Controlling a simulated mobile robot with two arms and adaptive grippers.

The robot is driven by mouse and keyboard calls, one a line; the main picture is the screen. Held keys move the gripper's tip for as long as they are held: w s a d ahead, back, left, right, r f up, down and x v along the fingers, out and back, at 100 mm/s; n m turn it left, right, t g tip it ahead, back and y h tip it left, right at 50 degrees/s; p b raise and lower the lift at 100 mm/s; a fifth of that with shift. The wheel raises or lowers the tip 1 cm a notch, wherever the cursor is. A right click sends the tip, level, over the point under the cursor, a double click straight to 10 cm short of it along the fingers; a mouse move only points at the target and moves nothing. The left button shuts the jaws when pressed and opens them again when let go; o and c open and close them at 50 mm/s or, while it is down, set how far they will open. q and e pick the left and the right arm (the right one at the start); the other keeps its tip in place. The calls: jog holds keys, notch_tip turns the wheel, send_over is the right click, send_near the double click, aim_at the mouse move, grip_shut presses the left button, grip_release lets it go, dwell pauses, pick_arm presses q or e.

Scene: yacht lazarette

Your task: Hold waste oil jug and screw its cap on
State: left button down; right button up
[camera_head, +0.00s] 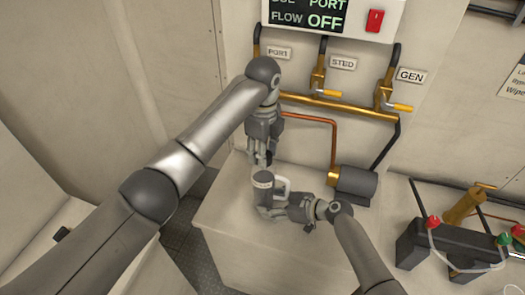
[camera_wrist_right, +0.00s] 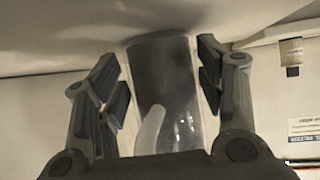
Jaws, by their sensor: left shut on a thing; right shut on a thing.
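The waste oil jug (camera_head: 264,190), a clear-walled container with dark contents and a pale handle (camera_head: 283,187), stands upright on the pale bench top. My right gripper (camera_head: 272,210) reaches in from the right, low down, and is shut on the jug's body. In the right wrist view the jug (camera_wrist_right: 168,85) sits between both finger pads. My left gripper (camera_head: 261,162) points down just above the jug's top, its fingers closed together. The cap is hidden by these fingers, so I cannot tell whether it touches the jug's neck.
A grey pump-like cylinder (camera_head: 354,185) with a copper pipe stands behind the jug to the right. Brass valves with yellow handles (camera_head: 331,93) line the wall. A black battery (camera_head: 455,245) with cables lies at right. The bench's left edge is close to the jug.

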pick_arm(q)
jog(key=shift+m, duration=0.6)
jog(key=c, duration=0.9)
grip_release()
jog(key=shift+o, duration=0.2)
jog(key=shift+r, duration=0.1)
notch_tip(320, 180, up, 12)
